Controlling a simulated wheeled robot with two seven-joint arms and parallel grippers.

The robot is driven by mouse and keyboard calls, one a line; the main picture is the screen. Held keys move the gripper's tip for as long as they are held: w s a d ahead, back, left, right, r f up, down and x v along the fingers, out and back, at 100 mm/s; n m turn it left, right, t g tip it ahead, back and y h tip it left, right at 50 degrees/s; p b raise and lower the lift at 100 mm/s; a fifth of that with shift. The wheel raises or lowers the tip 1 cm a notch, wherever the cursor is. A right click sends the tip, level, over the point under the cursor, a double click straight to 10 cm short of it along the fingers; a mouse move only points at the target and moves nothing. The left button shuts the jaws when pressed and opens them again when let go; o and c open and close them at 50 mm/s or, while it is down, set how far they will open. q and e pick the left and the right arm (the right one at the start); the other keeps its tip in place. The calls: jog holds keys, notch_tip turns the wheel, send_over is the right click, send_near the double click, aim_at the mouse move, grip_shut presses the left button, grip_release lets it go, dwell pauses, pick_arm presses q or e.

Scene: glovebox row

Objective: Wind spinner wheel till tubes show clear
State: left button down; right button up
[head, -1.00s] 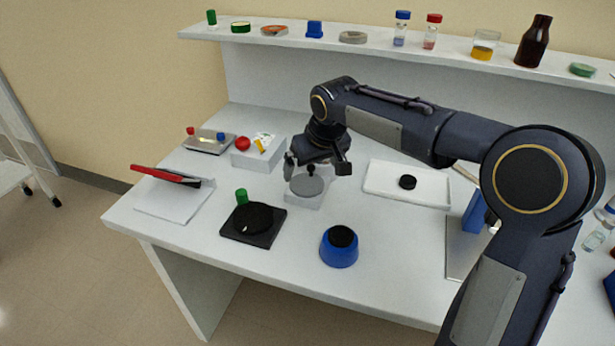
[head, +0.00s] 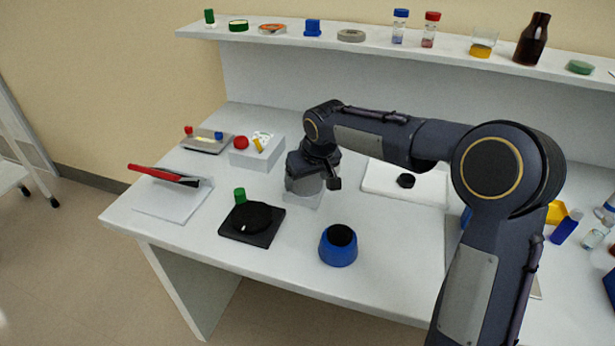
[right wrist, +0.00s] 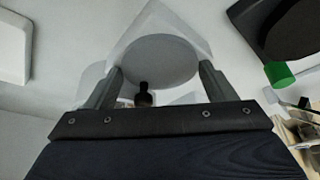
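The spinner wheel is a flat grey disc on a pale block, seen in the right wrist view (right wrist: 155,58). In the head view my right gripper hides most of it, and the pale base (head: 303,199) shows below. My right gripper (head: 313,180) is over the wheel. In the right wrist view its two fingers (right wrist: 160,68) are wide apart, one at each side of the disc. I cannot tell whether they touch its rim. No tubes show in the spinner. Two capped vials, blue (head: 400,28) and red (head: 431,30), stand on the shelf. My left gripper is out of view.
A black square device (head: 252,223) with a round top and a blue round device (head: 338,247) stand in front. A white tray (head: 425,190) with a black puck lies right.

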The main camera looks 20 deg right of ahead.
jog(key=shift+c, duration=0.9)
jog(key=shift+m, duration=0.3)
jog(key=m, duration=0.1)
jog(key=m+h+b, duration=0.1)
jog(key=m, duration=0.1)
jog(key=shift+a+m+h, duration=0.25)
jog(key=shift+m+h, duration=0.05)
jog(key=m+h, duration=0.1)
jog(key=m, duration=0.1)
jog(key=shift+w+a+m, duration=0.1)
jog(key=shift+m, duration=0.3)
jog(key=shift+m+g+h, duration=0.4)
jog(key=shift+m, duration=0.5)
jog(key=m+p, duration=0.1)
jog(key=m, duration=0.1)
jog(key=m+g+h+p, duration=0.1)
jog(key=m, duration=0.1)
jog(key=shift+w+a+r+m, duration=0.15)
jog(key=shift+w+a+m, duration=0.05)
jog(key=shift+m, duration=0.1)
jog(key=m+g+p, duration=0.1)
jog(key=m, duration=0.2)
jog(key=shift+w+h+p, duration=0.1)
jog(key=shift+h+p, duration=0.3)
jog(key=shift+w+m+g+p, duration=0.1)
jog(key=shift+m+g+p, duration=0.5)
jog(key=shift+m, duration=0.5)
